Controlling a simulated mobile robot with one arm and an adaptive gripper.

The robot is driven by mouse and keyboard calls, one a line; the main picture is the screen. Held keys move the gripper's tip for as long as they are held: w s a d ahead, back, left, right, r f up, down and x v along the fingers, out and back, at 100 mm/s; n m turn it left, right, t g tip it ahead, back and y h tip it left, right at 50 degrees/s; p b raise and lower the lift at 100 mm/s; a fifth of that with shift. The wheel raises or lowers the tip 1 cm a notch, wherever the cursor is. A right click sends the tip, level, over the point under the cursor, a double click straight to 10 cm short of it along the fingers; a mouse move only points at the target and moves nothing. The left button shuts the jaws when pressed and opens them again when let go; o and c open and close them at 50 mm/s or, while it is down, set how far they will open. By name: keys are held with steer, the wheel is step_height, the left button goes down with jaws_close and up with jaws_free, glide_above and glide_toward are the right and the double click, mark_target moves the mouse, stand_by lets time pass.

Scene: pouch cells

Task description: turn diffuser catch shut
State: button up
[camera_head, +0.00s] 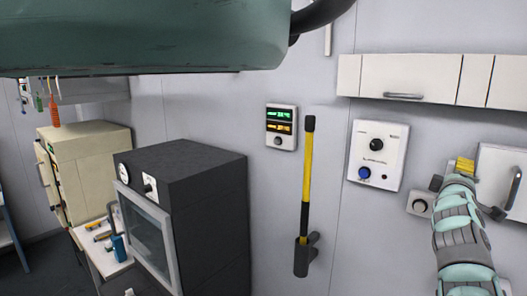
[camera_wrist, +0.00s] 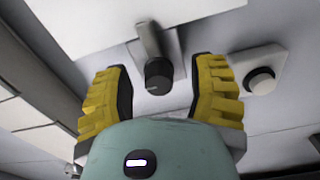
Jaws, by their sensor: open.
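A grey lever (camera_wrist: 148,38) with a dark round knob (camera_wrist: 158,75) at its end, which looks like the diffuser catch, shows in the wrist view. My gripper (camera_wrist: 160,70) is open, with one yellow finger on either side of the knob and a gap to each; I cannot tell how far apart they are in depth. In the head view my gripper (camera_head: 464,166) is at the right, by the left edge of a pale wall panel (camera_head: 508,165). My gripper and wrist hide the lever there, so its turn cannot be read from that view.
A small wall box with a round knob (camera_head: 419,203) is close to my gripper on the left; it also shows in the wrist view (camera_wrist: 261,80). A white control box (camera_head: 377,155), yellow-black pole (camera_head: 308,165) and dark oven (camera_head: 190,200) stand further left. A cabinet (camera_head: 420,75) hangs above.

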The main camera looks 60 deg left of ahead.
steer(key=v, duration=1.2)
stand_by(0.6)
steer(key=shift+d, duration=0.1)
